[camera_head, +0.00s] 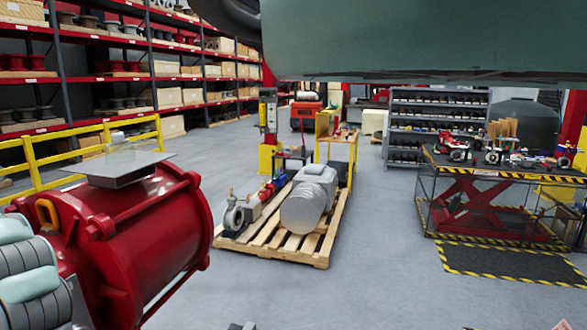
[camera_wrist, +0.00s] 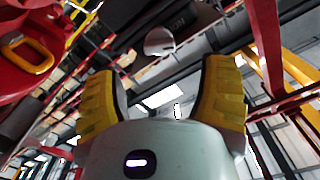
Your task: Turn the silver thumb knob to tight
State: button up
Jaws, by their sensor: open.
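In the wrist view a rounded silver piece (camera_wrist: 159,40), which looks like the thumb knob, shows just beyond and between my fingertips. My gripper (camera_wrist: 160,78) is open, its two yellow-padded fingers apart with nothing between them. I see a gap and no clear contact with the silver piece. In the head view a red cylindrical actuator (camera_head: 145,240) stands at the lower left, with a flat silver plate (camera_head: 118,168) on top and a small silver piece (camera_head: 117,137) above that plate. I cannot tell whether this is the same knob. No tight marking is readable.
An orange lifting ring (camera_head: 47,213) is on the actuator's left end; it also shows in the wrist view (camera_wrist: 27,55). A yellow railing (camera_head: 85,145) runs behind. A wooden pallet (camera_head: 318,259) with machinery and a lift table (camera_head: 500,176) stand farther off. Floor between them is clear.

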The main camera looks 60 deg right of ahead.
jog(key=shift+p+x, duration=2)
jog(key=shift+x, duration=1.25)
jog(key=shift+c, duration=0.3)
jog(key=c, duration=1.1)
jog(key=m+b, duration=0.1)
jog(key=m, duration=0.1)
jog(key=m+b, duration=0.1)
jog(key=m, duration=0.2)
jog(key=shift+d+f+m+b, duration=0.15)
jog(key=shift+m+b, duration=0.15)
jog(key=m, duration=0.6)
jog(key=shift+f, duration=0.1)
